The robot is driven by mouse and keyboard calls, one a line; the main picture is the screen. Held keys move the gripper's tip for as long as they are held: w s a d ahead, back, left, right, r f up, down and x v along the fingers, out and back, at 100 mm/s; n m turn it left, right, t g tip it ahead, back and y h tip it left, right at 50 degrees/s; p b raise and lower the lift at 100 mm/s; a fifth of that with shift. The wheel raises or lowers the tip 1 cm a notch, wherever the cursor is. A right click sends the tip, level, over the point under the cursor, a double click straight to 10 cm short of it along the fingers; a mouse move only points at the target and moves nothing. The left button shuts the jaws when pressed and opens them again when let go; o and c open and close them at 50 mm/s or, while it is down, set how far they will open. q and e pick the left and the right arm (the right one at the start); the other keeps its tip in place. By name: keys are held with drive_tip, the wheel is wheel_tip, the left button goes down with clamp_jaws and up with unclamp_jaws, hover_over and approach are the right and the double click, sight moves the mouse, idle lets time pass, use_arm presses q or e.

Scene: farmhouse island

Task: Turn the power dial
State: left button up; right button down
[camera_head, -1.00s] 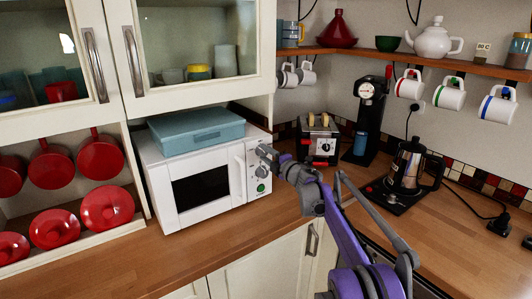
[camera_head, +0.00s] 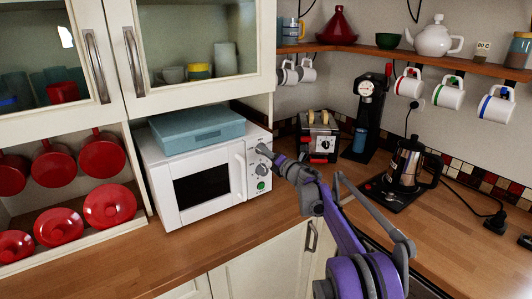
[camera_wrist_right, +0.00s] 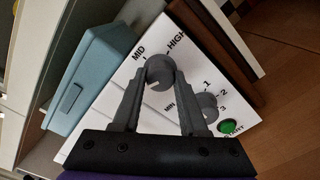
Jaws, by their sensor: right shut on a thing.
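The white microwave (camera_head: 203,182) stands on the wooden counter, its control panel on the right side of its front. In the right wrist view, the grey power dial (camera_wrist_right: 160,70) is the upper knob, with MIN, MID and HIGH printed around it. My right gripper (camera_wrist_right: 160,76) is shut on this dial, one finger on each side. I cannot read clearly where the dial points. The lower timer knob (camera_wrist_right: 207,106) and green start button (camera_wrist_right: 228,126) are just beside the right finger. In the head view my right gripper (camera_head: 264,152) reaches the panel's upper part. My left gripper is not in view.
A blue-grey box (camera_head: 198,131) lies on the microwave. A toaster (camera_head: 318,140), a black coffee machine (camera_head: 369,118) and a moka pot (camera_head: 408,163) on a black hotplate stand to the right. Red pans and lids (camera_head: 109,206) fill the left rack. The front counter is clear.

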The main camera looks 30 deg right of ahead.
idle(0.4)
drive_tip(key=shift+c, duration=2.2)
unclamp_jaws()
drive_tip(key=s+b, duration=0.1)
drive_tip(key=s, duration=0.9)
drive_tip(key=shift+s+d+b, duration=0.4)
